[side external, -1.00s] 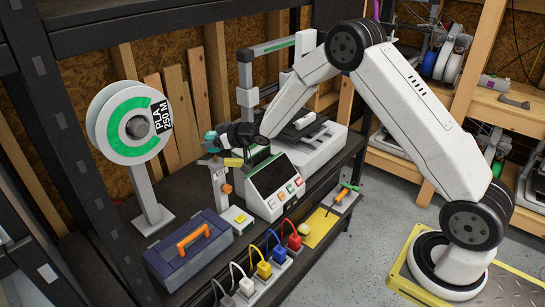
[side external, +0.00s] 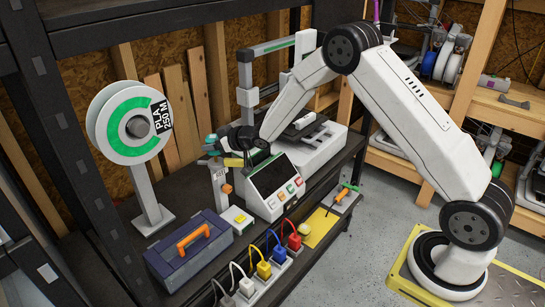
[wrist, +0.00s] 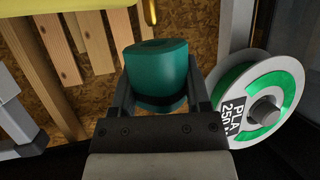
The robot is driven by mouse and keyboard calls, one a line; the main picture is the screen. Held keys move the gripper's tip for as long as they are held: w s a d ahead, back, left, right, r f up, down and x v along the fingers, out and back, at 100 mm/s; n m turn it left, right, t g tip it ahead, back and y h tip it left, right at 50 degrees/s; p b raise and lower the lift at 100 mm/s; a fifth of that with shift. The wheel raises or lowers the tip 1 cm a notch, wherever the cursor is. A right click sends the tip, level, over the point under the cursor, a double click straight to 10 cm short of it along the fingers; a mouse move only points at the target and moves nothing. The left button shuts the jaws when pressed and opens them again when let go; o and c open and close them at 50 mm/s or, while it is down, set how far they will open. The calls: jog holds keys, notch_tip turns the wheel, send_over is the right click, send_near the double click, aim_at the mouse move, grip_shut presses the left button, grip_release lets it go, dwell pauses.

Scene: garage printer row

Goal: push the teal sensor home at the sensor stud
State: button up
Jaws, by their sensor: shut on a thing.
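The teal sensor (wrist: 156,75) is a short, thick cylinder gripped between my gripper's two dark fingers (wrist: 157,98). In the side view the sensor (side external: 209,144) shows at the tip of my gripper (side external: 216,143), which points left. It is above the top of a slim pale post (side external: 219,184) with an orange piece on it. A yellow bar (side external: 233,162) shows just below my gripper and crosses the upper left of the wrist view. I cannot make out the sensor stud clearly, nor whether the sensor touches the post.
A spool of green filament (side external: 133,122) stands on the left. A machine with a dark screen (side external: 271,176) is right of the post. A blue toolbox (side external: 187,252) with an orange handle and several coloured plugs (side external: 264,268) are in front.

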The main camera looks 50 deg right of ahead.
aim_at(216, 153)
jog(key=shift+f, duration=0.2)
jog(key=shift+f, duration=0.9)
jog(key=shift+s+f, duration=0.1)
jog(key=shift+f, duration=0.8)
dwell(1.1)
jog(key=o, duration=1.3)
jog(key=shift+o, duration=0.2)
jog(key=shift+r, duration=0.15)
jog(key=v, duration=0.7)
jog(key=shift+s, duration=0.3)
jog(key=shift+d+r, duration=0.1)
jog(key=shift+d, duration=0.05)
jog(key=shift+s, duration=0.1)
